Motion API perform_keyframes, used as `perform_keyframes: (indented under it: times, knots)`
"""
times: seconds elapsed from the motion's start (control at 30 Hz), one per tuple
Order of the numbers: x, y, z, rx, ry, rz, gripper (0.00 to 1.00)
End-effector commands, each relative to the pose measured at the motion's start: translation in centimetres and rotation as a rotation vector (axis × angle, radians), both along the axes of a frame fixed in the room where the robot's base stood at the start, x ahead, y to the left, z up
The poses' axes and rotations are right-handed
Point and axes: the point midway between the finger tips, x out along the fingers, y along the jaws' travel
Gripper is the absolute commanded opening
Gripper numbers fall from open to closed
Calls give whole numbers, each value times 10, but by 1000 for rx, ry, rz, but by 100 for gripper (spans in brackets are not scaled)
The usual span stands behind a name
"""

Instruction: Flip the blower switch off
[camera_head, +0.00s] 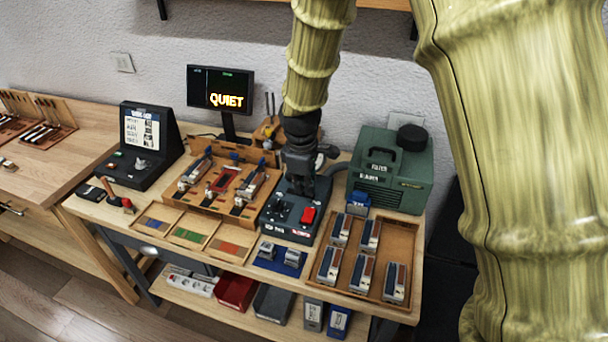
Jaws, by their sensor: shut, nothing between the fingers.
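The green blower box (405,196), with white lettering and a black round cap on top, stands at the back right of the bench. In front of it and to its left is a dark control box (290,233) with a red switch (308,215) and a small grey knob on its top. My gripper (300,186) is black and points down above the back part of this control box, behind the red switch. It is shut and empty. It hides the back of the box, and I cannot tell whether it touches it. The switch's position is too small to read.
A monitor (220,90) reading "QUIET" stands at the back. A wooden rack (215,204) with several piano action parts is left of the control box. A wooden tray (408,243) with several blocks is to the right. A blue mat (272,266) with small metal pieces lies in front.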

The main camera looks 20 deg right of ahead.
Motion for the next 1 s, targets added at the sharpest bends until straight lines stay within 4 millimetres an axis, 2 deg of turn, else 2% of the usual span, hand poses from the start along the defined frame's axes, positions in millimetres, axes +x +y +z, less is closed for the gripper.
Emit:
perform_keyframes:
  times: [0.53,0.73,1.0]
  knots:
    - [5,-4,-58,-1,2,-1,0]
    - [7,-5,-72,-1,1,0,0]
    - [8,-6,-78,-2,-1,-1,0]
